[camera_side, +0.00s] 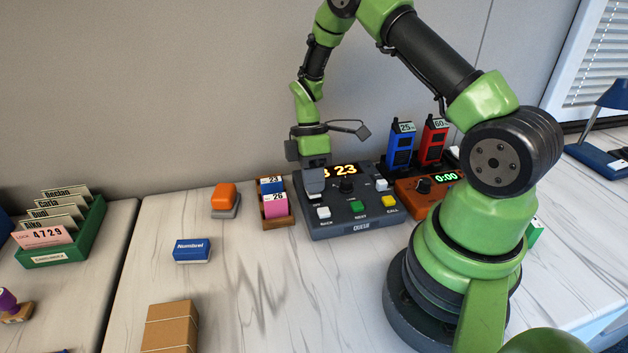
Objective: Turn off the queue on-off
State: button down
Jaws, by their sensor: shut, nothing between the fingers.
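The queue box (362,228) is a dark grey panel labelled QUEUE, standing on the table near the wall. Its lit display (345,171) shows 23, with the left part covered by my gripper. It has a black knob (347,185), a white BACK button (323,212), a green NEXT button (356,207) and a yellow CALL button (389,201). My gripper (315,192) is shut and empty, pointing down at the upper left of the box, over or at the OFF marking. It hides the on-off control there. I cannot tell whether the fingertips touch it.
An orange timer (425,202) showing 0:00 stands close on the right, with blue (399,148) and red (433,142) handsets behind. A wooden ticket tray (265,222) and an orange-topped stapler-like item (225,197) stand left.

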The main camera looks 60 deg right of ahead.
jog(key=shift+f, duration=0.1)
jog(key=shift+s+a+f, duration=0.15)
jog(key=shift+f, duration=0.05)
dwell(0.4)
